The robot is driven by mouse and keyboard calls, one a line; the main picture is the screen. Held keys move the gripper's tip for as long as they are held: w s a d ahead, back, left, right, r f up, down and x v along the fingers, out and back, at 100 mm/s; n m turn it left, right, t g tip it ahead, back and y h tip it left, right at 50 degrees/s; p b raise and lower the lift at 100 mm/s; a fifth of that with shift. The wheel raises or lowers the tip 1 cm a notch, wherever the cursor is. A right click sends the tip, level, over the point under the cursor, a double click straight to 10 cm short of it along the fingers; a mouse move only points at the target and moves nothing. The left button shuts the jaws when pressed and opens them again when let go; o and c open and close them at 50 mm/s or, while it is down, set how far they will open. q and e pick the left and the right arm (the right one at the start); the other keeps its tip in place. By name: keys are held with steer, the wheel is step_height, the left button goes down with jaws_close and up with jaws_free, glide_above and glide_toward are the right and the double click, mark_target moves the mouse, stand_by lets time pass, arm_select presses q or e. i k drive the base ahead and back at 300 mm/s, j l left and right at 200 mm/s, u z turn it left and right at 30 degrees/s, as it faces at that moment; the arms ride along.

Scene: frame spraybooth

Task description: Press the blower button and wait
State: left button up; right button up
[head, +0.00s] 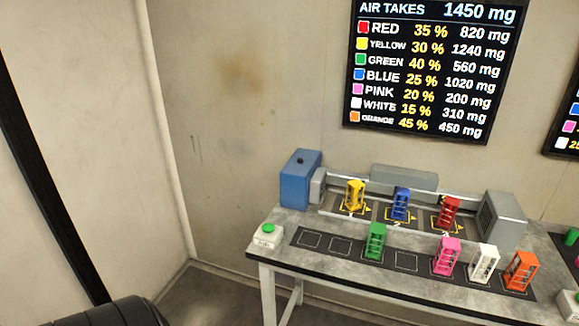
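A green button (268,228) sits on a small white box (268,241) at the front left corner of the table. I cannot read the box's label. A blue machine (300,178) with a grey nozzle stands at the back left of the table. A yellow frame (355,195), a blue frame (400,204) and a red frame (448,212) stand upright in a row on the marked strip to its right. A grey vented box (503,219) closes the strip's right end. Neither of my grippers is in view.
A green frame (375,240), pink frame (446,256), white frame (484,263) and orange frame (521,270) stand on the dark front strip. Some marked squares there are empty. A wall screen (433,65) lists colours, percentages and milligrams. Another white box (569,306) is cut off at right.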

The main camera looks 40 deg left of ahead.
mark_target(267, 227)
steer(key=u, duration=1.6)
